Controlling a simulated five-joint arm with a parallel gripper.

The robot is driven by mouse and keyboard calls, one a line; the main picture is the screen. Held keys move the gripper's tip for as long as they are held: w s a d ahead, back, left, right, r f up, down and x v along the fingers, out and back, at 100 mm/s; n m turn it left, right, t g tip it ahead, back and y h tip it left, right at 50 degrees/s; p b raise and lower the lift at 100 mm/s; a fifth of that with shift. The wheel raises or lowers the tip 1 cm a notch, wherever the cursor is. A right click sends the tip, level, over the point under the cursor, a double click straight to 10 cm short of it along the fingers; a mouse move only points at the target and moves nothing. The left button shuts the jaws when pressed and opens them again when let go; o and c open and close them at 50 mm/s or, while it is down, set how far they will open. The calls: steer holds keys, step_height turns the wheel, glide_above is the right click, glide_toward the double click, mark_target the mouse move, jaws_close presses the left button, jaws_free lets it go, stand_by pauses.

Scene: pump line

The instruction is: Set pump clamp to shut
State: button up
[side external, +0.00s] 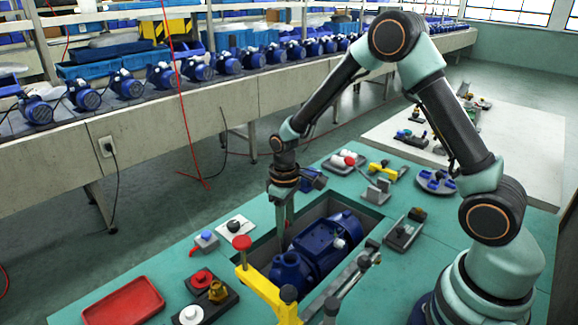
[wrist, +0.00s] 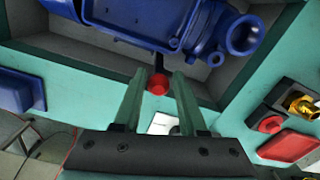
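A red ball knob (wrist: 158,84) on a short dark lever (wrist: 160,62) shows in the wrist view at the edge of the recess, beside the blue pump (wrist: 165,22). I take this as the pump clamp's handle. My gripper (wrist: 160,76) is open, with one finger on each side of the knob in this view; contact is not visible. In the side view my gripper (side external: 285,232) points down at the far left edge of the recess, next to the pump (side external: 325,245).
A yellow bracket (side external: 265,290) and a red-topped post (side external: 242,243) stand at the near side of the recess. A red tray (side external: 123,303) and a dark plate with a brass fitting (side external: 217,291) lie to the left. Grey fixtures (side external: 403,232) stand at the right.

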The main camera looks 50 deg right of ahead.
steer(key=shift+o, duration=0.9)
steer(key=shift+r, duration=0.15)
step_height(320, 180, up, 12)
